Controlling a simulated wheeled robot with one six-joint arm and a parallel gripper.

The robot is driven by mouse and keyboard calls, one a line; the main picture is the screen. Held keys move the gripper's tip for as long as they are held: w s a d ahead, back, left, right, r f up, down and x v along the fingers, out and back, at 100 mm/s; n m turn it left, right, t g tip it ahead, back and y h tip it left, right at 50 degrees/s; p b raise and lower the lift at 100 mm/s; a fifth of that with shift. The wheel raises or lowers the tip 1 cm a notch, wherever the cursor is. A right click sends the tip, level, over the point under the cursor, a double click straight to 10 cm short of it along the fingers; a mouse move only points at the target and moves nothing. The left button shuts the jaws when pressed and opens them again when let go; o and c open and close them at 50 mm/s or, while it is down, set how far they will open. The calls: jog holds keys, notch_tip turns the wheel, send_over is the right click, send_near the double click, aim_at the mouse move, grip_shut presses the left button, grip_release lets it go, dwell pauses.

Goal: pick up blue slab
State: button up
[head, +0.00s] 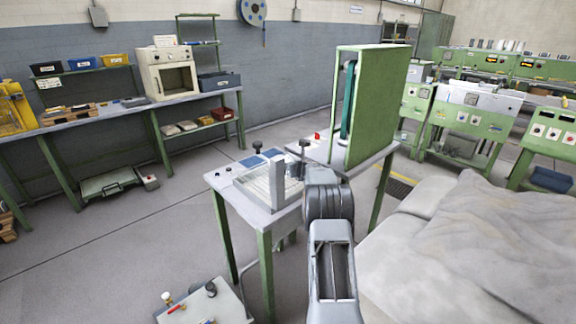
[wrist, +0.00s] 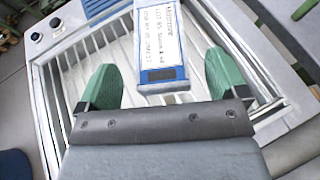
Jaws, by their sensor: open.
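A blue slab (wrist: 161,75) with a white printed label on top lies in the middle of the wrist view, over a white slatted tray (wrist: 62,105). My gripper (wrist: 163,78) has two green fingers spread wide, one on each side of the slab's near end, with a gap on both sides. Nothing is held. I cannot tell how high the fingers are above the slab. In the head view, two small blue patches lie on the table, one at the left (head: 252,161) and one at the right (head: 272,152). My fingers cannot be made out there.
The grey table (head: 226,190) has green legs and black knobs (head: 257,146). A tall green panel (head: 375,105) stands behind to the right. Another blue-edged piece (wrist: 98,8) is cut off at the top of the wrist view. A grey covered heap (head: 480,240) is at the right.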

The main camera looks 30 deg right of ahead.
jog(key=shift+p+x, duration=0.85)
jog(key=shift+x, duration=1)
jog(key=shift+c, duration=0.4)
jog(key=c, duration=1.1)
jog(key=shift+r, duration=0.1)
jog(key=shift+c, duration=0.3)
